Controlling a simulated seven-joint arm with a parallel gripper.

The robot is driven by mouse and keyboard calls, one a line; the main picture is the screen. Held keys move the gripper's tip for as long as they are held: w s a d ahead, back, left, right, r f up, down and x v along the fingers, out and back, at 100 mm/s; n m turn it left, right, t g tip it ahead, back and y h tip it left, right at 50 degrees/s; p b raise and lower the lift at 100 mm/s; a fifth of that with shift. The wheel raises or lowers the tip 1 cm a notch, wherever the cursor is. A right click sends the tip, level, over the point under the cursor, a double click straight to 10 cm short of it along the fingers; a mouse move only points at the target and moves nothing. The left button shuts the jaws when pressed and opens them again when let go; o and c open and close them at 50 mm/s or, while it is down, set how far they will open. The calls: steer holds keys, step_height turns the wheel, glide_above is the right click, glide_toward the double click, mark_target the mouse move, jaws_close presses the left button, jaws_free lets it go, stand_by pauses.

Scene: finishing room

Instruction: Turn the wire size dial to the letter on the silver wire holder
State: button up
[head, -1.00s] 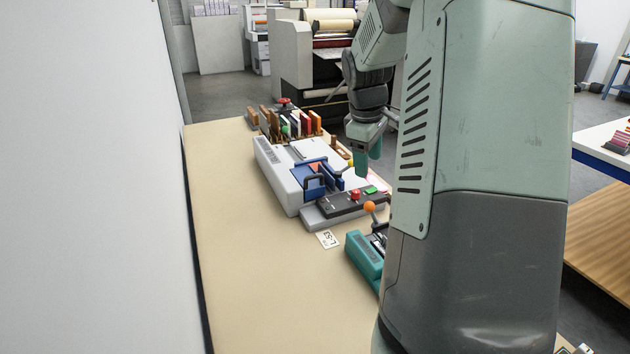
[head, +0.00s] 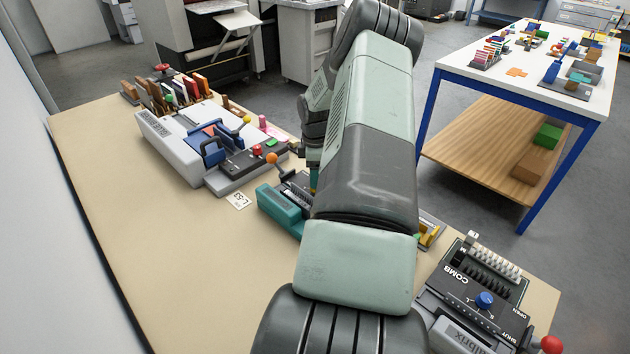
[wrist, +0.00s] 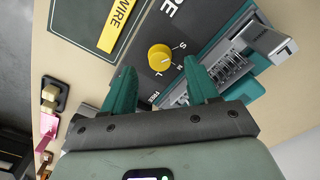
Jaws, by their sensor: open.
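The yellow wire size dial (wrist: 160,58) is on the dark panel of a teal machine (wrist: 250,92) in the wrist view. Contact cannot be told. In the head view the teal machine (head: 280,207) is partly hidden by my arm, and the dial is hidden.
In the head view a white punch machine (head: 170,146) stands behind the teal one, and a comb machine (head: 462,315) with a blue dial (head: 485,299) stands front right. The bench's left side is mostly clear.

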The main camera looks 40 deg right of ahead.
steer(key=shift+f, duration=1.6)
steer(key=c, duration=1)
steer(key=shift+c, duration=0.2)
